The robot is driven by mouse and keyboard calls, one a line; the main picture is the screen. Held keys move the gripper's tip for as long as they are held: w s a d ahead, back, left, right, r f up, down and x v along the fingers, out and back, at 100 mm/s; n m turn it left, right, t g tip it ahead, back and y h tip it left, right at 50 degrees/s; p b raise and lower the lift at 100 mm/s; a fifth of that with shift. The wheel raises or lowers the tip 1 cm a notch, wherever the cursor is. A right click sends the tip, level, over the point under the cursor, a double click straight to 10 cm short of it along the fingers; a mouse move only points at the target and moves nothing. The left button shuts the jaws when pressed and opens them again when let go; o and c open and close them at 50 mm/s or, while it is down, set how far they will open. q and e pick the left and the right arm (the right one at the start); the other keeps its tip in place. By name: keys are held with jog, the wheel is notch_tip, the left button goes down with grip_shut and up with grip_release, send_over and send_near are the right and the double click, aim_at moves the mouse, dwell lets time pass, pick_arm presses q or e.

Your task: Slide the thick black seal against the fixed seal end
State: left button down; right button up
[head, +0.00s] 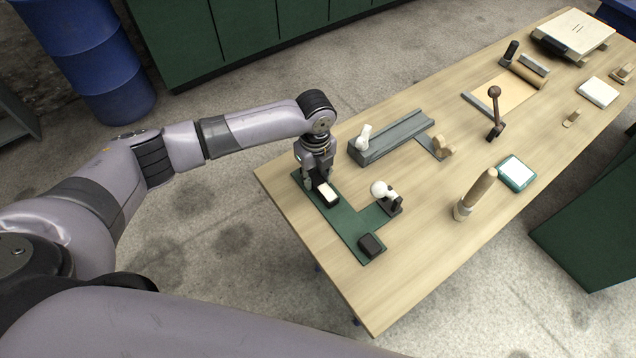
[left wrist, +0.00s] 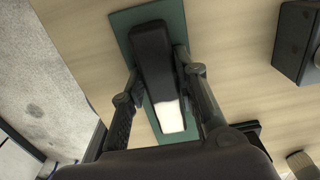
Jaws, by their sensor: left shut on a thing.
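The thick black seal (left wrist: 152,50) is a long dark block with a cream-white end. In the left wrist view it lies along the green plate (left wrist: 120,20), between the two fingers of my left gripper (left wrist: 158,65). My left gripper (head: 321,186) is shut on it over the far end of the green plate (head: 345,226) in the head view; the cream part (head: 328,193) shows beside the fingers. A short black block, seemingly the fixed seal end (head: 371,245), sits at the plate's near end, with bare green plate between. My right gripper is not in view.
A white-knobbed lever (head: 380,189) stands on the plate's side arm, close to the right. A grey rail (head: 390,138) lies behind. A wooden-handled tool (head: 475,193) and teal-edged pad (head: 517,173) are farther right. The near table corner is clear.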

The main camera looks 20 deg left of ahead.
aim_at(329, 194)
pick_arm(q)
jog(key=shift+s+d+r+p, duration=0.1)
jog(key=shift+s+d+p, duration=0.75)
jog(key=shift+d, duration=0.25)
jog(key=shift+s+d+p, duration=0.75)
jog(key=shift+s+d, duration=0.15)
jog(key=shift+d, duration=0.2)
jog(key=shift+s+d+p, duration=0.5)
jog(key=shift+s+d, duration=0.25)
jog(key=shift+d, duration=0.2)
jog(key=shift+s+d+p, duration=0.45)
jog(key=shift+s+d, duration=0.25)
jog(key=shift+d, duration=0.25)
jog(key=shift+a, duration=0.1)
jog(key=c, duration=1.2)
grip_release()
notch_tip(329, 194, up, 12)
jog(key=shift+f, duration=0.1)
